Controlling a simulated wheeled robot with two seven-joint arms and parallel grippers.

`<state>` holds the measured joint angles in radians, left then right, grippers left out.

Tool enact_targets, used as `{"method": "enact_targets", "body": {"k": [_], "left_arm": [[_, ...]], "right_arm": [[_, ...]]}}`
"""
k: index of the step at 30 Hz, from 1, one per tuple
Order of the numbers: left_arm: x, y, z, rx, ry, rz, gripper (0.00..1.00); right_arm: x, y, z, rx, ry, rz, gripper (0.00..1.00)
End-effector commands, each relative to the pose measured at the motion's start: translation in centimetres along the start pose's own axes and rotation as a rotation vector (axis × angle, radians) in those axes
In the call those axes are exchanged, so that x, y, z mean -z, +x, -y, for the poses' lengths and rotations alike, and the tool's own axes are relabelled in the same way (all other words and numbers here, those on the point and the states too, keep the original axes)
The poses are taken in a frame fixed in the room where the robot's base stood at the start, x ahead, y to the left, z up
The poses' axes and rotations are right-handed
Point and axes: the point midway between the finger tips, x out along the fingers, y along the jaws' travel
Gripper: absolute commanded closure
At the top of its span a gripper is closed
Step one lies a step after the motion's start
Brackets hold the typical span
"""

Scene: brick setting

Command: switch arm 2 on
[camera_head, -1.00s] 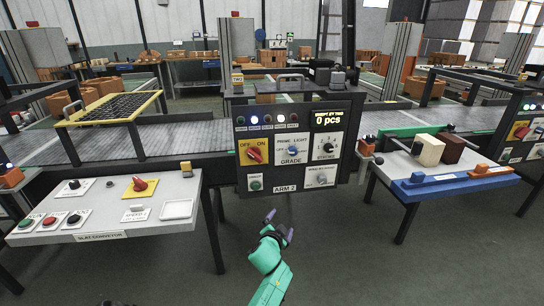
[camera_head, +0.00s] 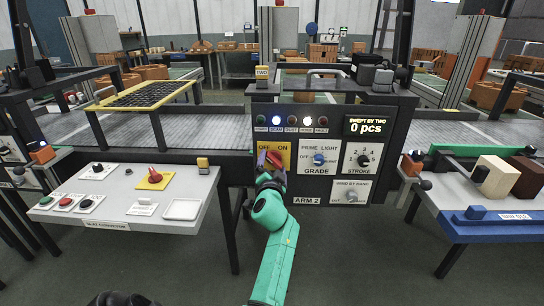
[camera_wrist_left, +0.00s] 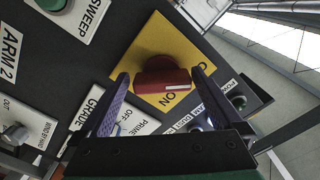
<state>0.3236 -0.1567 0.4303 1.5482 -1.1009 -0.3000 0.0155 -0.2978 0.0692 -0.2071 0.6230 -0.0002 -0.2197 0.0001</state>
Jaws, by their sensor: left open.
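The ARM 2 panel (camera_head: 330,183) stands in the middle of the head view. Its red rotary knob (camera_head: 274,158) sits on a yellow plate (camera_head: 285,147) marked OFF and ON. My left gripper (camera_head: 270,170) is in front of this knob and partly covers it and the plate. In the left wrist view the knob (camera_wrist_left: 162,76) lies between the two open fingers of my left gripper (camera_wrist_left: 163,84), with the ON label below it; I see no clear contact. The knob's white mark is towards the labels.
Beside the yellow plate are the GRADE dial (camera_head: 319,158), STROKE dial (camera_head: 363,159) and a lower grey knob (camera_head: 351,192). A slat conveyor console (camera_head: 130,205) stands left; a blue-edged table (camera_head: 485,228) stands right.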

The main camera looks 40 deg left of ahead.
Motion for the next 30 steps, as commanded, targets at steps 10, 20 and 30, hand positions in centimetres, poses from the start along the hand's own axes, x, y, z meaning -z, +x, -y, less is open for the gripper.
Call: {"method": "enact_targets", "body": {"k": [10, 20, 30], "left_arm": [[0.05, -0.06, -0.07, 0.000, -0.001, 0.001, 0.19], [0.02, -0.05, -0.04, 0.000, 0.006, 0.001, 0.71], [-0.06, -0.03, 0.03, 0.001, 0.130, 0.003, 0.71]], "right_arm": [[-0.63, -0.10, -1.15, -0.016, 0.006, 0.009, 0.50], [-0.75, -0.11, -1.20, -0.016, 0.004, 0.012, 0.50], [-0.60, -0.16, -0.85, -0.012, 0.001, 0.010, 0.50]]}}
